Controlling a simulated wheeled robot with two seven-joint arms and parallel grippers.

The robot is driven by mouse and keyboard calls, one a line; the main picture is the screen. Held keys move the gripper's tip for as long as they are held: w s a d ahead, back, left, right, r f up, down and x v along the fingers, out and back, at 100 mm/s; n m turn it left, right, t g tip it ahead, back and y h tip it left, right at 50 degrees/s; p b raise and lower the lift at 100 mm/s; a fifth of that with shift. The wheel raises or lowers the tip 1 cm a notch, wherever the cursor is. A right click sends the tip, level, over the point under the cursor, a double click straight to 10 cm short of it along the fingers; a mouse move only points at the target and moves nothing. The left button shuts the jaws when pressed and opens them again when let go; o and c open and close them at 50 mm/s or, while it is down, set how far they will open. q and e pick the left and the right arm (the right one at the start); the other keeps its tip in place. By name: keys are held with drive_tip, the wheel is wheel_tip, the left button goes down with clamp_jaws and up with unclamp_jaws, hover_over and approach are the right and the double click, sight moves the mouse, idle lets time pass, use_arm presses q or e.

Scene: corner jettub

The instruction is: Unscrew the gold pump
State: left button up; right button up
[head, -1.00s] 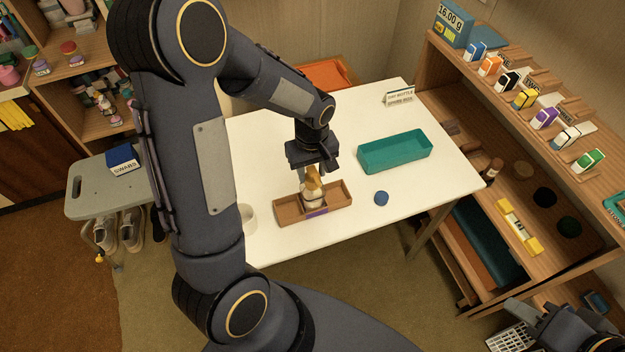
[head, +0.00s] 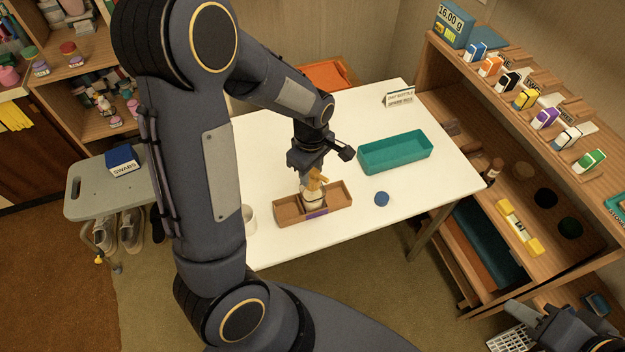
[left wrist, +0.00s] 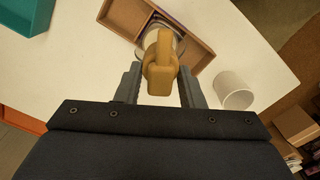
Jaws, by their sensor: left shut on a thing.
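The gold pump (head: 315,181) sits on top of a clear bottle (head: 313,198) that stands upright in the middle of a brown divided box (head: 338,198) on the white table. My left gripper (head: 313,177) is over the bottle from above, shut on the pump. In the left wrist view the pump (left wrist: 161,68) is between the two fingers (left wrist: 160,85), with its nozzle toward the camera. The bottle shows only in part behind it.
A teal tray (head: 396,151) and a blue round cap (head: 381,198) lie right of the box. A white cup (head: 249,218) stands left of it. A small sign (head: 400,96) stands at the back.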

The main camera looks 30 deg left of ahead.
use_arm(q)
drive_tip(key=n+p, duration=0.1)
drive_tip(key=n, duration=0.2)
drive_tip(key=shift+r, duration=0.2)
drive_tip(key=shift+s+f+n+p, duration=0.1)
drive_tip(key=shift+n+p, duration=0.35)
drive_tip(key=shift+n, duration=1.05)
drive_tip(key=shift+n+p, duration=0.6)
drive_tip(key=shift+n, duration=0.2)
drive_tip(key=n+p, duration=0.2)
drive_tip(key=n, duration=0.1)
drive_tip(key=shift+s, duration=0.1)
drive_tip(key=shift+n, duration=0.7)
